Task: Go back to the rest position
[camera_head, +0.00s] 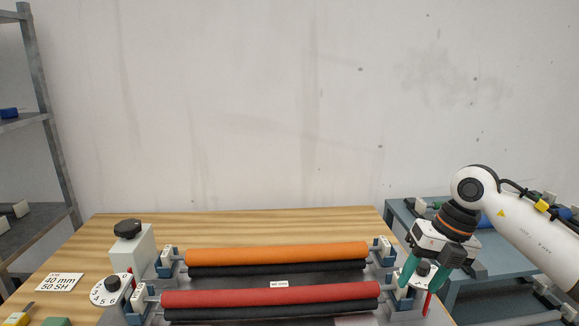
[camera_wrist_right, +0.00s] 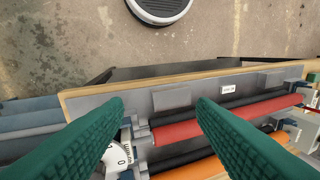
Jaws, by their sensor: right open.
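The plate processor has an orange roller (camera_head: 280,254) at the back and a red roller (camera_head: 270,295) in front, each with a black roller below. The red roller also shows in the wrist view (camera_wrist_right: 190,130). My right gripper (camera_head: 424,277) is at the machine's right end, fingers pointing down, jaws apart. Its teal fingers appear spread and empty in the wrist view (camera_wrist_right: 160,101). A numbered white dial (camera_wrist_right: 119,157) is partly hidden by one finger in the wrist view. My left gripper is out of view.
The wooden table (camera_head: 90,250) holds a left dial (camera_head: 109,290), a black-knobbed white block (camera_head: 131,243) and a label card (camera_head: 60,282). A grey-blue bench (camera_head: 465,270) stands at right, a metal shelf (camera_head: 50,120) at left. Open air lies above the rollers.

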